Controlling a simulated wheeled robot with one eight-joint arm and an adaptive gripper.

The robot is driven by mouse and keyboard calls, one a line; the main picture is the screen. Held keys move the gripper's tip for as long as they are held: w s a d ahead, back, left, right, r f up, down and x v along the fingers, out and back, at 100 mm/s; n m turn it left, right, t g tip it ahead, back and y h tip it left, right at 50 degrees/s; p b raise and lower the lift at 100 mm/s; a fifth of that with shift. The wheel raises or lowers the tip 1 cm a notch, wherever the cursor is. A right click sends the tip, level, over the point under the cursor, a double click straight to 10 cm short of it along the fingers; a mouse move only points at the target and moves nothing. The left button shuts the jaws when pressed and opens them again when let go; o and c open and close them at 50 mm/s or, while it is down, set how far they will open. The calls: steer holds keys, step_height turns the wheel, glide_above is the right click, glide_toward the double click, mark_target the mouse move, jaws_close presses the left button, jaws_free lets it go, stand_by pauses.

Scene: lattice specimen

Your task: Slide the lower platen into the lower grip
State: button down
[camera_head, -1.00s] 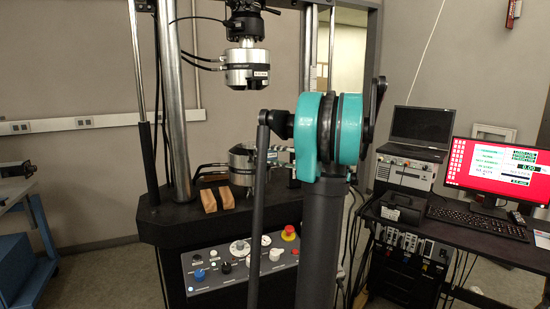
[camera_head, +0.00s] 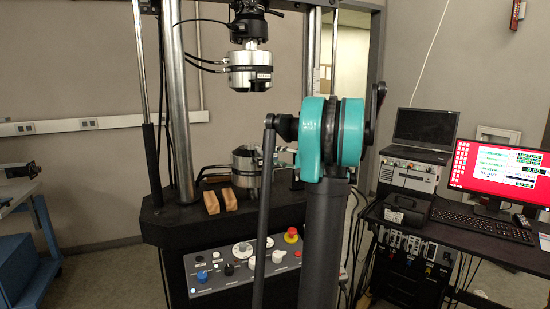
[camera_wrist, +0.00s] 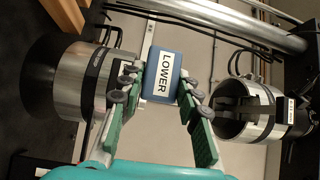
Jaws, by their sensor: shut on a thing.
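My gripper (camera_wrist: 160,98) is shut on the lower platen (camera_wrist: 163,70), a blue-grey block with a white label reading LOWER, held between its green fingers. The lower grip (camera_wrist: 85,82) is a silver cylinder with a dark band, at the left of the sideways wrist view. The platen is to its right in that picture; the left finger covers part of the grip's edge, so the gap is unclear. In the head view the lower grip (camera_head: 243,166) stands on the machine's black base, partly behind my arm. The platen cannot be made out there.
The upper grip (camera_head: 249,68) hangs above the lower one; it also shows at right in the wrist view (camera_wrist: 245,112). Two wooden blocks (camera_head: 220,201) stand left of the lower grip. Steel columns (camera_head: 180,110) and hoses flank the space. A control panel (camera_head: 245,264) is in front.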

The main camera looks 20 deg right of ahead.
steer(key=shift+w, duration=1.3)
steer(key=c, duration=1)
jaws_free()
steer(key=shift+o, duration=0.4)
steer(key=o, duration=0.4)
steer(key=shift+s+d, duration=0.1)
steer(key=shift+s, duration=0.05)
steer(key=shift+v, duration=2.35)
